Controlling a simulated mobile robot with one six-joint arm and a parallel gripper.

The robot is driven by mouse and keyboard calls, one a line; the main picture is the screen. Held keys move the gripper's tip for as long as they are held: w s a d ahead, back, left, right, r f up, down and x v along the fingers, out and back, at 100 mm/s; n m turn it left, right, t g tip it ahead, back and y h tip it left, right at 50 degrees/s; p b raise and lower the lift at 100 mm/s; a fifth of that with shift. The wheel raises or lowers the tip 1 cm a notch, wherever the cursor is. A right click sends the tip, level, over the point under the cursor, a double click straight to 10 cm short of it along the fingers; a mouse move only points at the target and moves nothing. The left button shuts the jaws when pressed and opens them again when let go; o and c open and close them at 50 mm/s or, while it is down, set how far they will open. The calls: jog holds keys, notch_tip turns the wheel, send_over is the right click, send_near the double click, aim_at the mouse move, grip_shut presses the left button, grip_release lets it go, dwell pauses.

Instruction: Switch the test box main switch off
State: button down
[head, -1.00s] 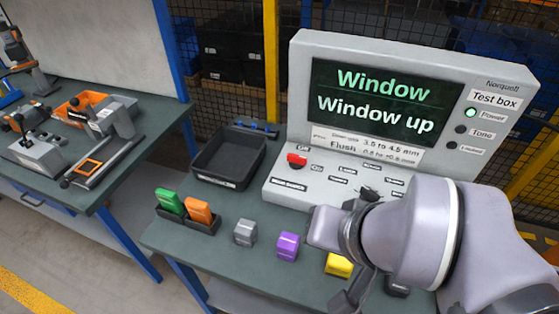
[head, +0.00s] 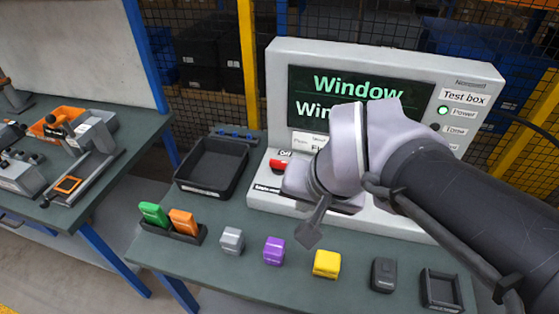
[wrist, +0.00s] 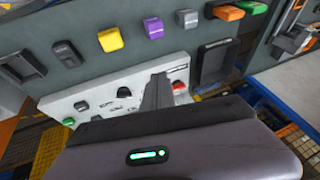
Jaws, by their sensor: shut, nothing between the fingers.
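The test box (head: 460,75) stands at the back of the bench, its green power light (head: 443,111) lit. Its red main switch (head: 280,166) sits at the left of the sloped panel, below an "Off" label (head: 286,153). I cannot tell the switch's position. The red switch (wrist: 179,87) shows just right of the fingers; contact cannot be told.
A black tray (head: 211,185) lies left of the test box. Along the front edge are a holder with green and orange blocks (head: 184,222), then grey (head: 231,240), purple (head: 274,251), yellow (head: 327,264) and dark (head: 384,275) blocks. A second bench is at left.

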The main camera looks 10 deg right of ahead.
aim_at(281, 168)
jog(key=w+f+h+p, duration=0.1)
jog(key=w+f, duration=0.3)
jog(key=w, duration=0.3)
jog(key=w+f+h, duration=0.1)
jog(key=w+f, duration=0.2)
jog(key=w, duration=0.5)
jog(key=w+a+f+g+p, duration=0.1)
jog(key=w+f, duration=0.3)
jog(key=w, duration=0.4)
jog(key=shift+f+h+p, duration=0.3)
jog(key=shift+f+h, duration=0.05)
jog(key=shift+h, duration=0.05)
jog(key=shift+w+f, duration=0.1)
jog(key=b+x, duration=0.3)
jog(key=x, duration=0.6)
jog(key=shift+f, duration=0.45)
jog(key=w, duration=0.1)
jog(key=w+d, duration=0.1)
jog(key=w, duration=0.1)
jog(key=shift+d, duration=0.3)
jog(key=shift+w+d+r, duration=0.1)
jog(key=shift+w, duration=0.25)
